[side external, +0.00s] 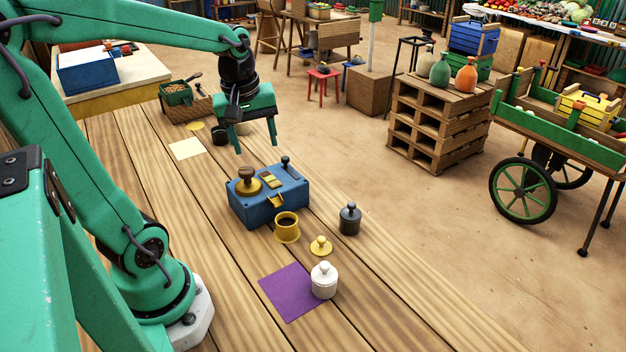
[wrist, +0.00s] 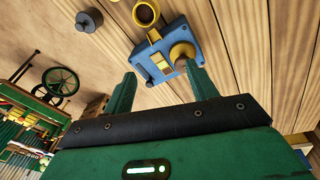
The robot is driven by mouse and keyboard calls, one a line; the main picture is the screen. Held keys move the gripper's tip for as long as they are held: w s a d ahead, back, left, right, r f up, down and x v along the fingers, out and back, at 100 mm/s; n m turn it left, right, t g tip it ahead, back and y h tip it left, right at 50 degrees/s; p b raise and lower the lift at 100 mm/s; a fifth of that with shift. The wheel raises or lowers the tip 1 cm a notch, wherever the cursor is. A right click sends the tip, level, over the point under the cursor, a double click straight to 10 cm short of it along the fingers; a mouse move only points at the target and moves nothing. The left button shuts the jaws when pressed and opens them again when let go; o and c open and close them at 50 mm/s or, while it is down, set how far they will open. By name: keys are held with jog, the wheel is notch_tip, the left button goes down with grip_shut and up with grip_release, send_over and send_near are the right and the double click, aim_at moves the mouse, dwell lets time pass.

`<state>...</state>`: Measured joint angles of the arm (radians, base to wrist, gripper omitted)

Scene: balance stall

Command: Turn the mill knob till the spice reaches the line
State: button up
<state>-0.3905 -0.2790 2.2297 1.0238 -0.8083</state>
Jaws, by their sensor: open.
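The blue mill (side external: 262,207) stands on the wooden table, with a brown mushroom-shaped knob (side external: 247,174) on a yellow disc and a small dark knob (side external: 285,161) at its far corner. A yellow spout juts from its front towards a yellow cup (side external: 287,232). The cup's inside looks dark; I cannot make out a spice level or line. My gripper (side external: 256,147) is open and empty, pointing down above and behind the mill. In the wrist view the mill (wrist: 176,31) lies beyond the fingers, its brown knob (wrist: 182,51) near the right fingertip.
Behind are a dark cup (side external: 220,135), a pale sheet (side external: 187,149) and a wooden tray (side external: 186,108). The table's front left is clear.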

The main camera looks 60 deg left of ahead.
aim_at(246, 169)
jog(key=a+f+n, duration=0.1)
jog(key=a+n, duration=0.1)
jog(key=a+f+n+g, duration=0.1)
jog(key=a+n, duration=0.1)
jog(key=a, duration=0.1)
jog(key=a+f+n, duration=0.1)
jog(key=a+n, duration=0.1)
jog(key=n, duration=0.1)
jog(key=shift+w+a+g+h, duration=0.15)
jog(key=shift+a+g+h, duration=0.05)
jog(key=shift+g+h, duration=0.2)
jog(key=shift+f, duration=0.15)
jog(key=shift+f, duration=3.8)
jog(key=shift+c, duration=0.2)
jog(key=c, duration=1)
